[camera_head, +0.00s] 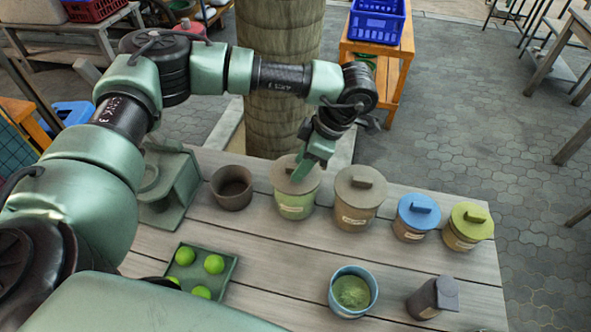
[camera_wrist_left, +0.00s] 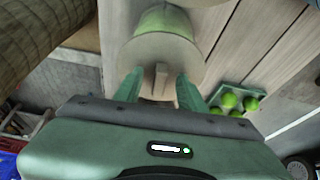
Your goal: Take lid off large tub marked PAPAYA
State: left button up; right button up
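A large light green tub (camera_head: 295,207) with a beige lid (camera_head: 283,181) stands at the table's back edge. Its label is too small to read. A large beige tub (camera_head: 355,212) with a matching lid stands right of it; its label is also unclear. My left gripper (camera_head: 308,168) is just above the green tub's lid, partly covering it. In the left wrist view, my left gripper's fingers (camera_wrist_left: 158,92) are open, one on each side of the lid's bar handle (camera_wrist_left: 160,79), with gaps visible. The lid rests on the tub. My right gripper is not in view.
A blue-lidded tub (camera_head: 412,221) and a yellow-green-lidded tub (camera_head: 465,228) stand to the right. An open brown pot (camera_head: 232,190) is to the left. In front are a green tray (camera_head: 228,275) of green fruit, a blue bowl (camera_head: 353,291) and a dark container (camera_head: 433,299).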

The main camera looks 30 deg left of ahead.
pick_arm(q)
grip_shut()
jog(key=shift+r, duration=0.15)
